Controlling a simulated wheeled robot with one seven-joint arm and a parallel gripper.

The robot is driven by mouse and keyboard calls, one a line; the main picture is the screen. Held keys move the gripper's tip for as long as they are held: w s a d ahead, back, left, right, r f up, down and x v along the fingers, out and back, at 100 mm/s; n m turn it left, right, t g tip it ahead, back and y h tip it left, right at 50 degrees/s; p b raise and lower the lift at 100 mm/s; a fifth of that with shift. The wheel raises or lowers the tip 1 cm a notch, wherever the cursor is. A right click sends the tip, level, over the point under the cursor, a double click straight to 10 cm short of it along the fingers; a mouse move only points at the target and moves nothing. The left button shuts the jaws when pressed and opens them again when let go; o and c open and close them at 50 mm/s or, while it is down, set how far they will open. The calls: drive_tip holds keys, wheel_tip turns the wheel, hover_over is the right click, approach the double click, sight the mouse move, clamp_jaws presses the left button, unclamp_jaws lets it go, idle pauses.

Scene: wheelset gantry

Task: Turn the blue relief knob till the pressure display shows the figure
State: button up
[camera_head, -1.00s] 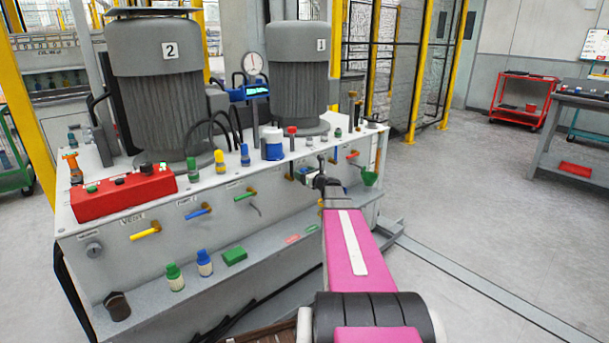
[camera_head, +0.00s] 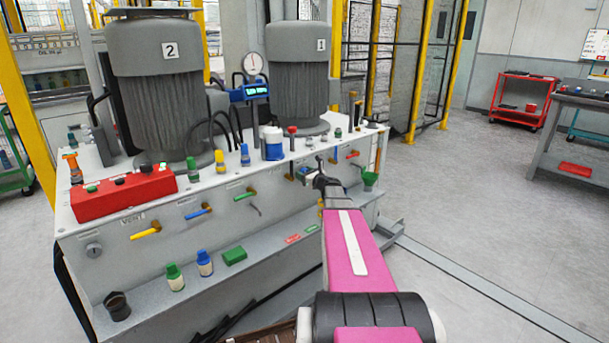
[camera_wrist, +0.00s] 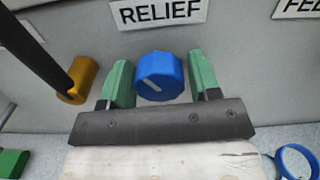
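The blue relief knob (camera_wrist: 159,77) sits on the grey panel below the RELIEF label (camera_wrist: 160,12) in the wrist view. It has a pale slanted mark on its face. My gripper (camera_wrist: 161,80) has its two green fingers on the left and right of the knob, with narrow gaps showing on both sides. In the head view my gripper (camera_head: 318,174) is at the panel's right part and my arm hides much of that area. The pressure display (camera_head: 256,90) is a blue box with lit cyan figures, too small to read.
A brass fitting (camera_wrist: 78,80) with a dark lever is left of the knob. A blue ring (camera_wrist: 297,161) is at the lower right in the wrist view. A round gauge (camera_head: 252,64) stands above the display. Coloured valve levers line the panel, with a ledge below them.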

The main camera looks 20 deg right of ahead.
drive_tip(key=shift+o, duration=0.7)
drive_tip(key=shift+s, duration=0.1)
drive_tip(key=v, duration=1)
drive_tip(key=shift+s, duration=0.3)
drive_tip(key=shift+d, duration=0.1)
